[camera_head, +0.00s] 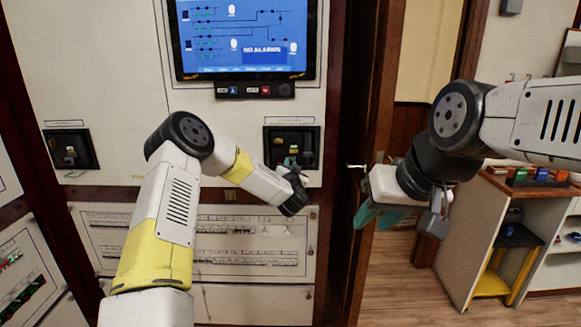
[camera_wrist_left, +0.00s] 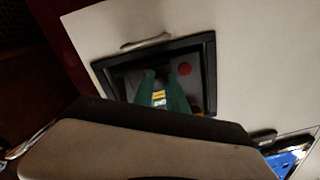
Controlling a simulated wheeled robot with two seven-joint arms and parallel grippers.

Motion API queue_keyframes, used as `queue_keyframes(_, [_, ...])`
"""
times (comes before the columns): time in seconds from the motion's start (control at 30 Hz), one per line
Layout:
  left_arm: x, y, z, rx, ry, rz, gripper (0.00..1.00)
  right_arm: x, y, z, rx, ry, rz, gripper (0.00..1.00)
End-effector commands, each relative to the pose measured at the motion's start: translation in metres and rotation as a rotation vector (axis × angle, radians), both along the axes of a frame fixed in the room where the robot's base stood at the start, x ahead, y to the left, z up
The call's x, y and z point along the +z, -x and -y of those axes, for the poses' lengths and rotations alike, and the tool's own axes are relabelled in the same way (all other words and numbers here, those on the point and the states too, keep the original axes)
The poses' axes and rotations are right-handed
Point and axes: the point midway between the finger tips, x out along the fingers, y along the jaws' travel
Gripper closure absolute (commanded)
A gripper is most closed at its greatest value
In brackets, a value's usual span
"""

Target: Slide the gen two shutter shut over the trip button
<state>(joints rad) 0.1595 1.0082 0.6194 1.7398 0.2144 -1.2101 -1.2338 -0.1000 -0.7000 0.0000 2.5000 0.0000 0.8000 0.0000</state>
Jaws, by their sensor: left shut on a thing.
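My left gripper (camera_head: 293,166) reaches into the right-hand black-framed recess (camera_head: 309,130) of the panel. In the left wrist view its green fingers (camera_wrist_left: 162,92) are shut on a small piece with a yellow label (camera_wrist_left: 159,98), which I take to be the shutter's grip. A round red button (camera_wrist_left: 184,69) shows uncovered to the right of the fingers, inside the same recess. The shutter's plate cannot be made out, and the recess's label is too small to read. My right gripper (camera_head: 378,215) hangs with its teal fingers apart, to the right of the panel, and holds nothing visible.
A second recess (camera_head: 68,149) is at the left of the panel. A screen (camera_head: 245,38) is above, and a lower panel with rows of breakers (camera_head: 240,243) is below. A wooden door edge (camera_head: 375,110) and a cabinet (camera_head: 480,230) stand to the right.

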Motion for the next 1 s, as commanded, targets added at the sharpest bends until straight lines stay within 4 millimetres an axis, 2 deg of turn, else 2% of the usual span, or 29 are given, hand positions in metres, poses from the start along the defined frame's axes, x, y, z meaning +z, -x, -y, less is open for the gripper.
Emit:
queue_keyframes(0.5, [0.0,0.0,-0.001,0.0,-0.001,0.0,1.0,0.0,0.0,0.0,0.0,0.0,0.0,0.67])
queue_keyframes(0.57, [0.0,0.0,-0.005,-0.001,-0.002,0.002,1.0,0.0,0.0,0.0,0.0,0.0,0.0,0.67])
queue_keyframes(0.8, [0.0,0.0,-0.041,-0.001,-0.003,0.002,1.0,0.0,0.0,0.0,0.0,0.0,0.0,0.67])
queue_keyframes(1.0, [-0.001,0.0,-0.048,0.002,0.001,-0.002,1.0,0.0,0.0,0.0,0.0,0.0,0.0,0.67])
